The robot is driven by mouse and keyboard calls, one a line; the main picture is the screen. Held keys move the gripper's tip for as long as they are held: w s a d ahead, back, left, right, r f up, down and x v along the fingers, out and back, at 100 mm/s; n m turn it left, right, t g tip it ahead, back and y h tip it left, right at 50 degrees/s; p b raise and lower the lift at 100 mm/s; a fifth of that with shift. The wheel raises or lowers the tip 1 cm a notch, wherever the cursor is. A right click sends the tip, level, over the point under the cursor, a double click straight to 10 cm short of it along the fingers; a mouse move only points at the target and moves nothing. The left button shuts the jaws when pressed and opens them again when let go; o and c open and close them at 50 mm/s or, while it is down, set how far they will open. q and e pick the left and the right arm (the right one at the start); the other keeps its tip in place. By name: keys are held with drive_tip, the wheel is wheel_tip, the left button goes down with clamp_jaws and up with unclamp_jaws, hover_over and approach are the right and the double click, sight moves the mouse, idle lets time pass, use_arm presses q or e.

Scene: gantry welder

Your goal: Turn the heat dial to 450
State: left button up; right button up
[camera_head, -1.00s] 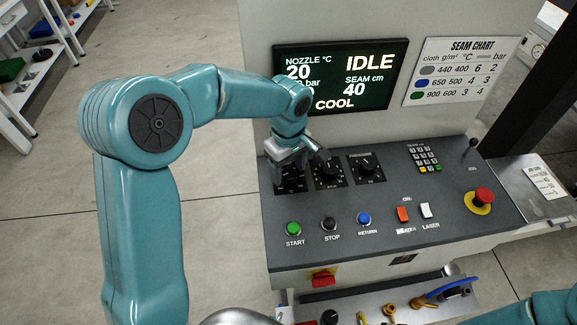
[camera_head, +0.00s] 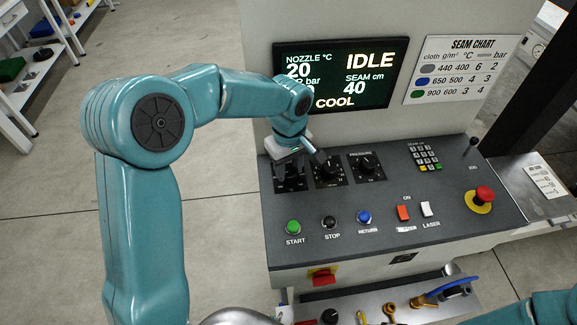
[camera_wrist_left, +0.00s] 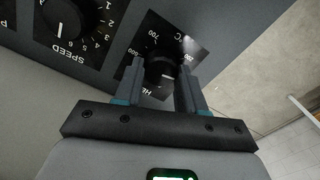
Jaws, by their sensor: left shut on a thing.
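The heat dial (camera_wrist_left: 160,64) is a black knob on a black square plate with white numbers, among them 700, and a partly covered label. In the head view it is the leftmost of three dials, mostly hidden behind my wrist. My left gripper (camera_wrist_left: 161,78) is shut on the knob, one finger on each side. The fingers cover part of the scale, and I cannot tell which number the knob points to. In the head view my left gripper (camera_head: 290,165) reaches down onto the panel. My right gripper is not in view.
The speed dial (camera_head: 328,169) and pressure dial (camera_head: 367,166) sit right of the heat dial. Start (camera_head: 293,227), stop and return buttons lie in front; a red emergency stop (camera_head: 484,194) is at right. The screen (camera_head: 340,77) reads IDLE, nozzle 20, COOL.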

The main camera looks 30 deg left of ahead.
use_arm(q)
drive_tip(key=m, duration=0.5)
drive_tip(key=shift+d+r+b, duration=0.1)
drive_tip(key=shift+b, duration=0.25)
drive_tip(key=m, duration=0.4)
drive_tip(key=shift+m, duration=0.4)
drive_tip(key=m, duration=1)
drive_tip(key=shift+r+p, duration=0.1)
drive_tip(key=shift+p, duration=0.25)
drive_tip(key=shift+m, duration=0.3)
drive_tip(key=shift+w, duration=0.1)
drive_tip(key=o, duration=1)
drive_tip(key=shift+o, duration=0.3)
